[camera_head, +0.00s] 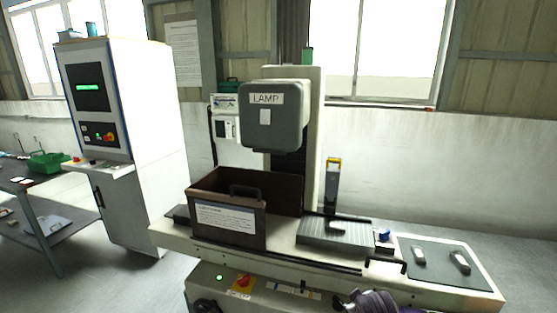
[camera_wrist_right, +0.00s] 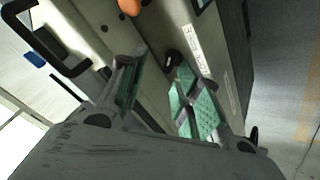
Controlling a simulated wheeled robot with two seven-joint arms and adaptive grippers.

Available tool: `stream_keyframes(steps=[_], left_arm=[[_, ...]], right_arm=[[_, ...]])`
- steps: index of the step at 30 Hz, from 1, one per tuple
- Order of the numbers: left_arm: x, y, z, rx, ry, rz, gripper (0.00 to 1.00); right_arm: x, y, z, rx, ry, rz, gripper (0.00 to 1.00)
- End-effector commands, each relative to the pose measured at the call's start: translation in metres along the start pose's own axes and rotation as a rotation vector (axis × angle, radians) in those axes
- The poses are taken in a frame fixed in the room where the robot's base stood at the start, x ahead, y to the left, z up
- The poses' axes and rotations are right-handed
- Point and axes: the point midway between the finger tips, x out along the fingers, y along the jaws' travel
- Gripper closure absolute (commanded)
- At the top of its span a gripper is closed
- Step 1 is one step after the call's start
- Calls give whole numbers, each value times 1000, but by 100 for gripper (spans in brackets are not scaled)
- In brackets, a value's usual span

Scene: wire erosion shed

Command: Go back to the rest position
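My right gripper (camera_wrist_right: 160,98) shows in the right wrist view with its two green-padded fingers apart. Nothing is between the fingers. It points at the cream front of the machine (camera_head: 205,238), with a visible gap to the side of its pads. Whether it touches the machine I cannot tell. My left gripper is in neither view.
On the machine bed stand an open brown box (camera_head: 282,188), a grey ribbed plate (camera_head: 335,233) and a dark mat (camera_head: 436,278) with small grey parts. A grey lamp head (camera_head: 272,115) hangs above. A white control cabinet (camera_head: 150,125) and a bench (camera_head: 45,240) stand left.

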Motion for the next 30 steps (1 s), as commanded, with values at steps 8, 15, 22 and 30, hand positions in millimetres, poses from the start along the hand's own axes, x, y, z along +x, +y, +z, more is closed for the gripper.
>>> stream_keyframes(steps=[8,15,22,30], left_arm=[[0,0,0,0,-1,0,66],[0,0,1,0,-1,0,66],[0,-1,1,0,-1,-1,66],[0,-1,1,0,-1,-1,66]], right_arm=[[-24,-35,58,107,-70,-81,67],[-52,-62,102,197,-134,-146,67],[-79,-84,135,269,-192,-198,67],[-99,-97,155,315,-232,-230,67]])
